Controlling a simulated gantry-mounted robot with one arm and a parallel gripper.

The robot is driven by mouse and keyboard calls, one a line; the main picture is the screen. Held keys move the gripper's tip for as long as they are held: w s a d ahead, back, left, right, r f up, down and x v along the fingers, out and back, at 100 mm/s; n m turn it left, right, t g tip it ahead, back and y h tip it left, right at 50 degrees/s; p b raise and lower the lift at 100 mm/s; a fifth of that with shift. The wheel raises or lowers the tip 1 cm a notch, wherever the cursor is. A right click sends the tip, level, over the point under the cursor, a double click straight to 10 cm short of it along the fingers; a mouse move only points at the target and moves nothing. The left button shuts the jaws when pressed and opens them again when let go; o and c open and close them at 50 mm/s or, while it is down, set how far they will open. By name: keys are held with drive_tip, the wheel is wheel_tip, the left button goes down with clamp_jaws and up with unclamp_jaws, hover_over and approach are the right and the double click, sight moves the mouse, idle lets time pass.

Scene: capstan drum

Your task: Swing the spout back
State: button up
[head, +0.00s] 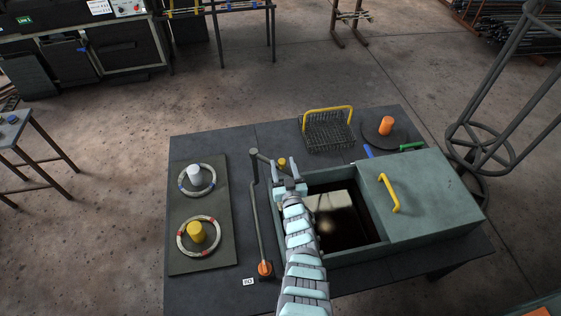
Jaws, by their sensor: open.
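A dark grey upright post (254,163) stands by the tank's back left corner. A short dark arm, which looks like the spout (266,158), reaches right from it toward a small yellow knob (282,161). My gripper (288,163) is open, with its two fingers pointing away at the tank's back left corner. The knob shows close to the left finger; I cannot tell whether they touch. My gripper and arm hide part of this corner. A long grey rod (258,225) runs from near the post toward the front, ending at an orange piece (264,268).
The grey-green tank (440,190) is partly open, its cover bearing a yellow handle (389,193). A wire basket (327,133) and a dark disc with an orange cylinder (386,126) stand behind. A board (205,260) with two ringed pegs lies left.

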sight(281, 159)
drive_tip(key=b+x, duration=0.1)
drive_tip(key=x, duration=0.1)
drive_tip(key=b+x, duration=0.2)
drive_tip(key=shift+f+b, duration=0.2)
drive_tip(key=shift+b, duration=0.1)
drive_tip(key=shift+w+r, duration=0.2)
drive_tip(key=shift+w, duration=0.2)
drive_tip(key=shift+c, duration=0.4)
clamp_jaws()
idle(0.5)
